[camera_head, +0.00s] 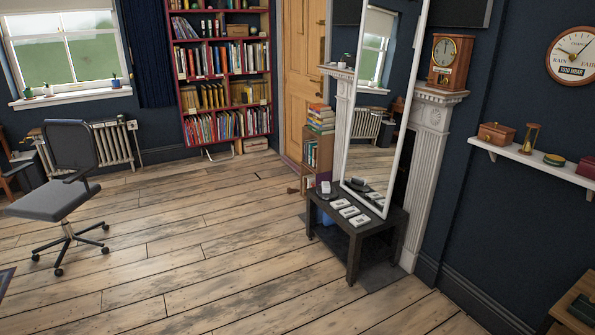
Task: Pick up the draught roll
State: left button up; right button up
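I cannot clearly make out a draught roll. A small brown thing (293,190) lies on the floor by the foot of the small bookcase, near the open-floor side of the doorway; it is too small to tell what it is. The foot of the wooden door (303,85) is partly hidden by the small bookcase (318,155). Neither of my grippers is in view.
A grey office chair (62,175) stands at left. A dark low table (360,232) with white cards stands before a tall leaning mirror and white fireplace. The wooden floor (190,240) between is clear.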

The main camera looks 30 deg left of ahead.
aim_at(295, 166)
jog(key=i+j+u, duration=0.45)
jog(key=j, duration=0.25)
jog(key=i+j+u, duration=1)
jog(key=i+u, duration=0.35)
jog(key=i, duration=0.25)
jog(key=i+j, duration=0.1)
jog(key=i, duration=1)
jog(key=i+z, duration=0.1)
jog(key=i, duration=0.95)
jog(key=i+l+z, duration=0.25)
jog(key=i+z, duration=0.2)
jog(key=i, duration=0.7)
jog(key=i+j+z, duration=0.1)
jog(key=i+z, duration=0.35)
jog(key=i, duration=0.65)
jog(key=i+u, duration=0.25)
jog(key=i, duration=0.5)
jog(key=i+u, duration=0.25)
jog(key=i, duration=0.45)
jog(key=i+j+z, duration=0.1)
jog(key=i+z, duration=0.35)
jog(key=i+j+z, duration=0.2)
jog(key=i+z, duration=0.15)
jog(key=z, duration=0.15)
